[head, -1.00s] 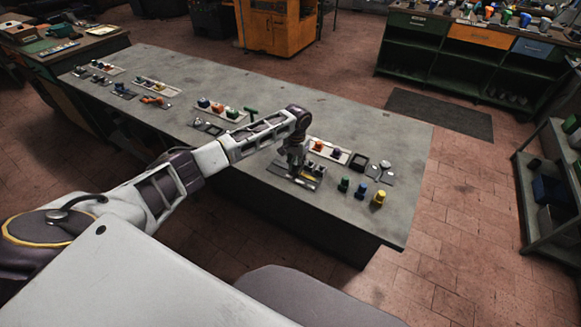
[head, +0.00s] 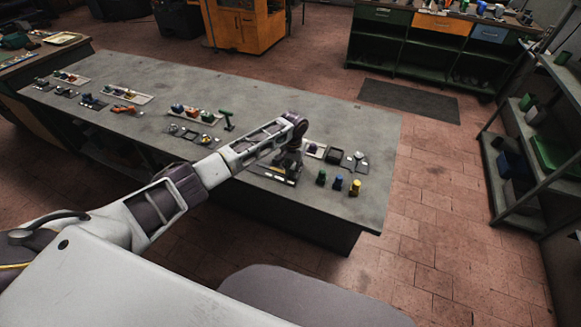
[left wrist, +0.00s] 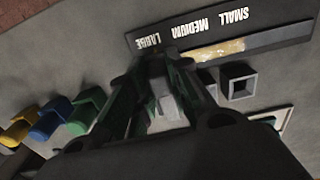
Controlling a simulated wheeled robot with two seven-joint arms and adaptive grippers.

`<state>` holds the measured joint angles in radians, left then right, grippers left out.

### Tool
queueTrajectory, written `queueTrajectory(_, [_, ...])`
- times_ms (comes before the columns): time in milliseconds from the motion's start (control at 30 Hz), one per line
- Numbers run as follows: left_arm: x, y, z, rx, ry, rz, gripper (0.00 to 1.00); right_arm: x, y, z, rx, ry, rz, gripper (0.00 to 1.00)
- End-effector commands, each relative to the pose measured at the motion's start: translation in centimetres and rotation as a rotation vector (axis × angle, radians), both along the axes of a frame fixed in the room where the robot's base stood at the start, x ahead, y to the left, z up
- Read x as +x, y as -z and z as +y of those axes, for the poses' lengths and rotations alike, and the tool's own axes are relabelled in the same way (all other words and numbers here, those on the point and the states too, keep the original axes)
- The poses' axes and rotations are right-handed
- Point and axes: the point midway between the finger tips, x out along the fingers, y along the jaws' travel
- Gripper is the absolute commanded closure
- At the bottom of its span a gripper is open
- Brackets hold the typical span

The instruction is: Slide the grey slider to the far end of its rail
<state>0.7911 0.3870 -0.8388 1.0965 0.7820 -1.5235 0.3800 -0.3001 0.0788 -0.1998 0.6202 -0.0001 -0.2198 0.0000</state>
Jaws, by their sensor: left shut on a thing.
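My left gripper (head: 287,163) is low over the dark rail plate (head: 270,174) near the table's front edge, towards its right end. In the left wrist view, its dark green fingers (left wrist: 163,95) are shut on a light grey block, the grey slider (left wrist: 170,108). The rail (left wrist: 262,42) shows beyond the fingers, with a worn yellow strip and a black label plate reading SMALL, MEDIUM, LARGE upside down. The fingers hide part of the slider and rail. In the head view the gripper hides the slider.
Green (head: 321,178), blue (head: 338,183) and yellow (head: 355,188) pegs stand right of the rail. A dark square frame (head: 334,155) lies behind it. A green T-shaped handle (head: 227,119) stands farther left. The table's right end (head: 378,140) is bare.

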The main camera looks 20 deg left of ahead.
Motion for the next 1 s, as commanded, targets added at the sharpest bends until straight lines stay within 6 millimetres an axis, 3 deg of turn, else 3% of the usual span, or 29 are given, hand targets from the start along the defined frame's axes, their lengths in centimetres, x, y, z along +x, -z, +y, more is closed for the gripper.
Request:
queueTrajectory(233, [0.0, -0.1, -0.6, -0.01, 0.004, -0.002, 1.0, 0.1, 0.0, 0.0, 0.0, 0.0, -0.001, 0.28])
queueTrajectory(267, [0.0, -0.1, -0.6, -0.01, 0.004, -0.002, 0.78, 0.1, 0.0, 0.0, 0.0, 0.0, -0.001, 0.28])
queueTrajectory(400, [0.0, 0.0, -0.6, -0.009, 0.004, -0.002, 0.6, 0.1, 0.0, 0.0, 0.0, 0.0, -0.001, 0.28])
queueTrajectory(767, [0.0, 0.0, -0.3, -0.005, 0.002, -0.002, 0.59, 0.1, 0.1, -0.4, -0.004, -0.002, -0.001, 0.28])
queueTrajectory(1000, [0.0, -1.2, -0.3, -0.006, 0.002, -0.002, 0.59, 0.0, 0.0, -0.2, -0.002, -0.001, 0.0, 0.28])
